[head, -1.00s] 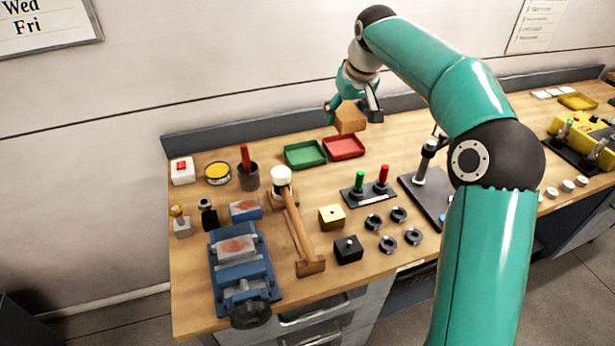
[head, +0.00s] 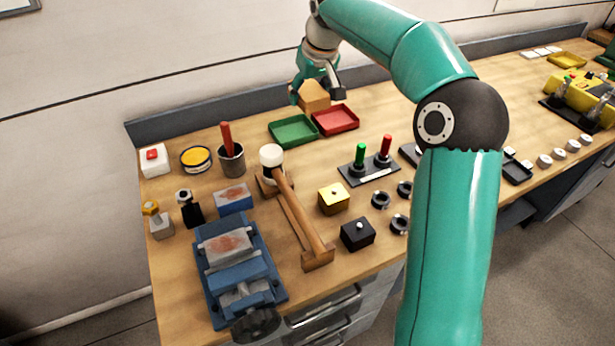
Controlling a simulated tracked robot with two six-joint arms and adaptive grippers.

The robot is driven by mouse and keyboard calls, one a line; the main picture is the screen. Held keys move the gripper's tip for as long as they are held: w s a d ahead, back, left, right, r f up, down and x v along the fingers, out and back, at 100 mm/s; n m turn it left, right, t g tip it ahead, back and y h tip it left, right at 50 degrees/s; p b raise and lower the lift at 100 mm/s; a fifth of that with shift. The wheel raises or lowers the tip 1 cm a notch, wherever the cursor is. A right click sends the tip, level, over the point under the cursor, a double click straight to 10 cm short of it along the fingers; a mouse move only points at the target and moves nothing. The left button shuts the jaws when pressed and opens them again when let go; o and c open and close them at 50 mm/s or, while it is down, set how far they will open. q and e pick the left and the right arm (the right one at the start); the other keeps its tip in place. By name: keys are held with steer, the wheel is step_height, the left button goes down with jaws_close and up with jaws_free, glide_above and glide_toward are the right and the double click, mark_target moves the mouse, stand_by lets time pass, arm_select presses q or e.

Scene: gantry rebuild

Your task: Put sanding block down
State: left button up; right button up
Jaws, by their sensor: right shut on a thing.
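The sanding block (head: 313,97), a plain orange-tan block, is in my right gripper (head: 318,90) near the back of the workbench. The right gripper is shut on it from above, and its fingers hide part of the block. The block shows just behind the green tray and the red tray. I cannot tell whether its underside touches the bench. My left gripper is not in view.
The green tray (head: 292,132) and red tray (head: 335,120) look empty. A mallet (head: 299,213), a blue vise (head: 238,268) and a cup with a red handle (head: 231,158) stand in front and left. Bare bench lies right of the trays (head: 405,118).

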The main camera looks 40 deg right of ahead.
step_height(320, 180, down, 2)
steer(key=shift+f+b, duration=0.1)
steer(key=shift+b, duration=0.45)
glide_above(308, 167)
steer(key=s, duration=0.1)
steer(key=f, duration=1.4)
steer(key=shift+s+a, duration=0.1)
steer(key=shift+a, duration=0.15)
steer(key=shift+f, duration=2.8)
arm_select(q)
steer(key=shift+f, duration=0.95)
arm_select(e)
steer(key=o, duration=1.2)
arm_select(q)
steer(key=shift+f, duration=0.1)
